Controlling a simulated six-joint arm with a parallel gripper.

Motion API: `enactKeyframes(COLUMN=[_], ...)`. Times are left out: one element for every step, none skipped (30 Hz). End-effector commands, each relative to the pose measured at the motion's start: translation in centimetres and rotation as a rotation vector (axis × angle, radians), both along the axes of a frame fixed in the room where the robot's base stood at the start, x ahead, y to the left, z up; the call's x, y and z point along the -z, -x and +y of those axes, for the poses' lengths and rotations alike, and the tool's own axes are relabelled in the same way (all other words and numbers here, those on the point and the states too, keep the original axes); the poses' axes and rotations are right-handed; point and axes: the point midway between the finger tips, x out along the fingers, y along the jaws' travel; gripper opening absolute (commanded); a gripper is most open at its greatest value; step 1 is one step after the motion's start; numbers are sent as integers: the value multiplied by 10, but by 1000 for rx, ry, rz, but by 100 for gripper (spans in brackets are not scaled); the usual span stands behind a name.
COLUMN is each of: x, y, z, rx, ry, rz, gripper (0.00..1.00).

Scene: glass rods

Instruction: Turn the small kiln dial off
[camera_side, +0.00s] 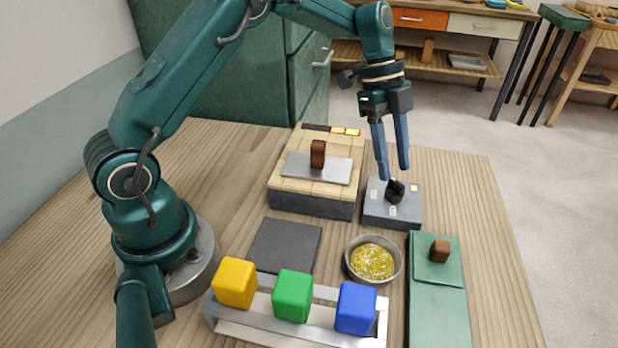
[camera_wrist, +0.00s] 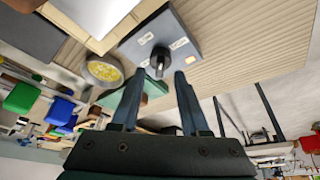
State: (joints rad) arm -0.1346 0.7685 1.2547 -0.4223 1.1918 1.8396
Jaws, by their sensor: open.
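The small kiln dial is a black knob (camera_side: 395,191) on top of a grey control box (camera_side: 376,214) with small pale labels and one yellowish mark. The knob also shows in the wrist view (camera_wrist: 161,56), on the box's face (camera_wrist: 184,28). My gripper (camera_side: 394,173) is open, with its two blue fingers pointing down just above the knob in the side view. In the wrist view, my gripper (camera_wrist: 156,83) has its fingertips apart with the knob just beyond them. I cannot tell whether either finger touches it.
Left of the box stands a brick kiln (camera_side: 312,204) with a brown-handled plate on top. In front are a bowl of yellow bits (camera_side: 372,262), a green case (camera_side: 437,300), a dark square pad (camera_side: 285,246) and a rack (camera_side: 260,322) holding yellow, green and blue blocks.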

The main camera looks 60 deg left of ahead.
Motion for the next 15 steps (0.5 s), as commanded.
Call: enactKeyframes(x=[6,10,13,15,17,19,20,20,21,21,21,21,21,21,21], y=[0,0,0,0,0,0,0,0,0,0,0,0,0,0,0], z=[-3,-4,-6,-7,-8,-8,-9,-9,-9,-9,-9,-9,-9,-9,-9], rx=[2,2,1,2,1,1,1,1,1,1,1,1,1,1,1], ry=[1,1,1,1,1,1,1,1,1,0,0,0,0,0,0], rz=[4,4,3,2,1,1,1,0,0,-1,-1,-1,-1,-1,-1], gripper=[45,45,45,45,45,45,45,45,45,45,45,45,45,45,41])
